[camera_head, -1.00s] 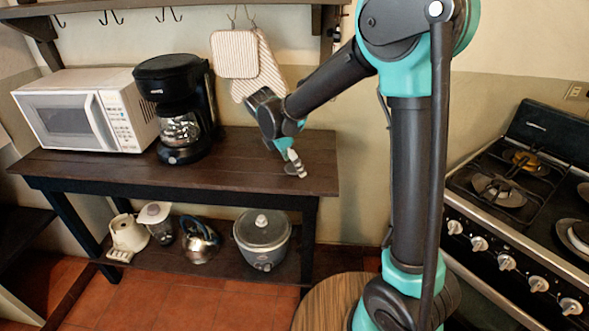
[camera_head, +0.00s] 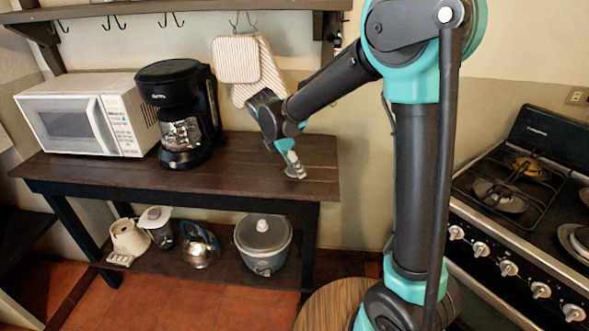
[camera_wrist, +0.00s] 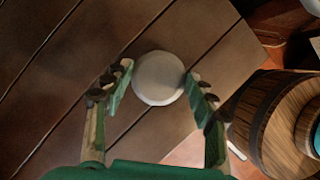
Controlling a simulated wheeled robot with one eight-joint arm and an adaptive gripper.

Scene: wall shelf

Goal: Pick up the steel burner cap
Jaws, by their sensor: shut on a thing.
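The steel burner cap (camera_wrist: 158,80) shows as a round, pale grey disc in the wrist view, over the dark wooden tabletop (camera_wrist: 60,60). My gripper (camera_wrist: 159,76) has one finger on each side of the disc, with the fingertips at its left and right edges, and is shut on it. In the head view my gripper (camera_head: 295,169) points down at the right end of the dark table (camera_head: 235,155). The cap is small and mostly hidden by the fingers there. I cannot tell whether it rests on the table or is just above it.
A black coffee maker (camera_head: 180,110) and a white microwave (camera_head: 85,115) stand to the left on the table. Cloths (camera_head: 240,62) hang behind my gripper, below a wall shelf (camera_head: 200,8). A slow cooker (camera_head: 263,243) stands on the lower shelf. A stove (camera_head: 520,210) is at right.

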